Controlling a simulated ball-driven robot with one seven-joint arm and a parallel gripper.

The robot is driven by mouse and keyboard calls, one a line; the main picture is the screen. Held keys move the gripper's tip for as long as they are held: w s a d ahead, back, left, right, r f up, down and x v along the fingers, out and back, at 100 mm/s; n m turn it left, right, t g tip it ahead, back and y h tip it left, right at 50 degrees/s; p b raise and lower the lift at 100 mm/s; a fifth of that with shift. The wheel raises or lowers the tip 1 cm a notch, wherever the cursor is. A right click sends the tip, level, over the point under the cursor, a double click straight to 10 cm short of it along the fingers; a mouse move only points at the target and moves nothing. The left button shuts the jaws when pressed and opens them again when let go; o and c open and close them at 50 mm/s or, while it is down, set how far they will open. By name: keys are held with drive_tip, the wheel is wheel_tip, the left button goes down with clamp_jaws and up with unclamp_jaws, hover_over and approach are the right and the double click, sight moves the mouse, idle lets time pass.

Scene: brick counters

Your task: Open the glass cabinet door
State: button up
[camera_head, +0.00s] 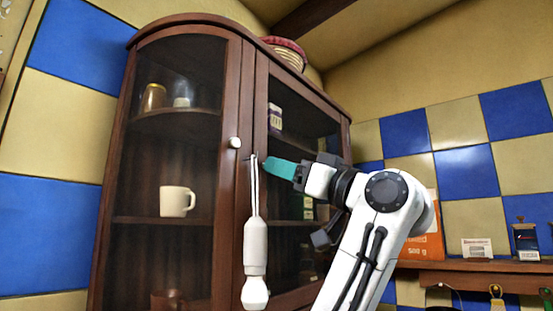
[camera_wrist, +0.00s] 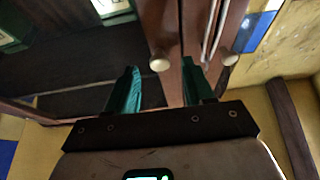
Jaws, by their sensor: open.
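The glass cabinet (camera_head: 142,200) is dark brown wood with a curved front and dark glass panes. Its doors look shut. A pale round knob (camera_head: 234,142) sits on the left frame near the seam. My gripper (camera_head: 267,165), with teal fingers, is at the right frame near the seam. In the wrist view, a cream knob (camera_wrist: 160,62) shows between the two spread fingers, toward their tips; contact cannot be told. A second knob (camera_wrist: 230,58) lies outside the right finger. A white tassel (camera_head: 255,250) hangs on thin cords just left of my gripper.
Behind the glass are a white mug (camera_head: 177,202), a jar (camera_head: 153,97) and other items on shelves. A basket (camera_head: 287,50) stands on top. To the right, a wooden shelf (camera_head: 470,278) holds an orange box (camera_head: 428,240) and a coffee grinder (camera_head: 526,238).

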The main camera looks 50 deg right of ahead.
drive_tip(key=shift+p+x, duration=0.35)
drive_tip(key=shift+x, duration=1.05)
clamp_jaws()
